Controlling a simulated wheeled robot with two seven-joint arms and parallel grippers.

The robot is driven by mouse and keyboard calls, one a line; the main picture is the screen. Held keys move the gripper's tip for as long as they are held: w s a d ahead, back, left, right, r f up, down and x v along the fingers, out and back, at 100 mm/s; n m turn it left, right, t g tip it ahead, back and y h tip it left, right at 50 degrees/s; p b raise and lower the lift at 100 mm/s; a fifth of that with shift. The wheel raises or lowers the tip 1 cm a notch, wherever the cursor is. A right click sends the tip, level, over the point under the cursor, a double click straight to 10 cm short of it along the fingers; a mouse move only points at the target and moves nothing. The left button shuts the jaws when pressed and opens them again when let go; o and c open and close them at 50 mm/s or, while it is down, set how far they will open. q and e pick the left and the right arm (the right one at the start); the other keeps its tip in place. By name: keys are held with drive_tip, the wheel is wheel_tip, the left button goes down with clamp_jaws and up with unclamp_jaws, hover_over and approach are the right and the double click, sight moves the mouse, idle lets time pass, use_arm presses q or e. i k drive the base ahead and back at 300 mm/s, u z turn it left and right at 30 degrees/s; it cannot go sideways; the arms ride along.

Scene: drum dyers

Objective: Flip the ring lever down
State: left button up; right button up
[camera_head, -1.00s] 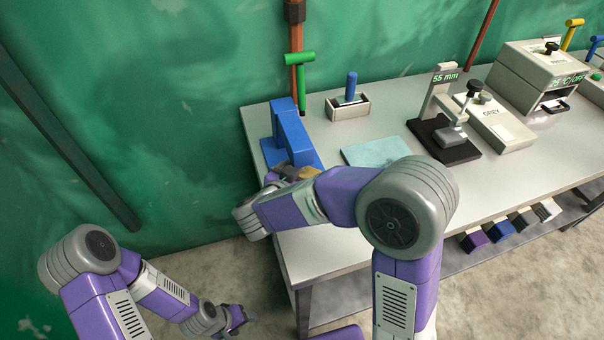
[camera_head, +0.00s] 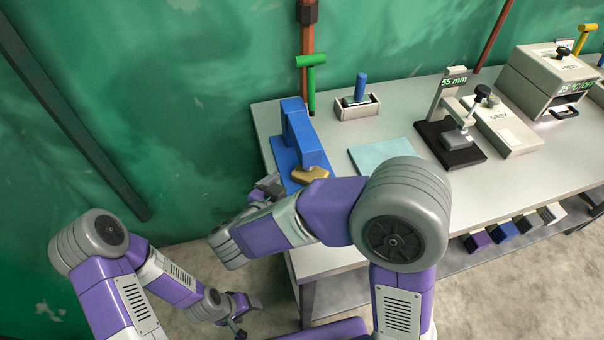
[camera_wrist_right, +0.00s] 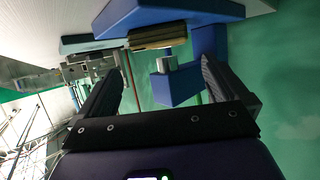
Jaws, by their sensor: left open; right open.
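A blue stand (camera_head: 297,135) with an upright frame and a flat base sits at the table's left end. A brass-coloured piece (camera_head: 310,173) is at its near end; it also shows in the right wrist view (camera_wrist_right: 157,36). I cannot tell for sure which part is the ring lever. My right gripper (camera_head: 268,187) is open at the table's left edge, just left of the brass piece. In the right wrist view its open fingers (camera_wrist_right: 160,72) have parts of the blue stand (camera_wrist_right: 180,85) beyond and between them. My left gripper (camera_head: 246,306) is open, low beside the table, away from the stand.
A green T-handle (camera_head: 311,85) stands behind the blue stand. A small box with a blue handle (camera_head: 360,88), a pale blue mat (camera_head: 383,156), a black-based press (camera_head: 450,143) and grey boxes stand to the right. The green wall (camera_head: 150,120) closes off the left and back.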

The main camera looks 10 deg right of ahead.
sight(308, 60)
drive_tip(key=k, duration=1)
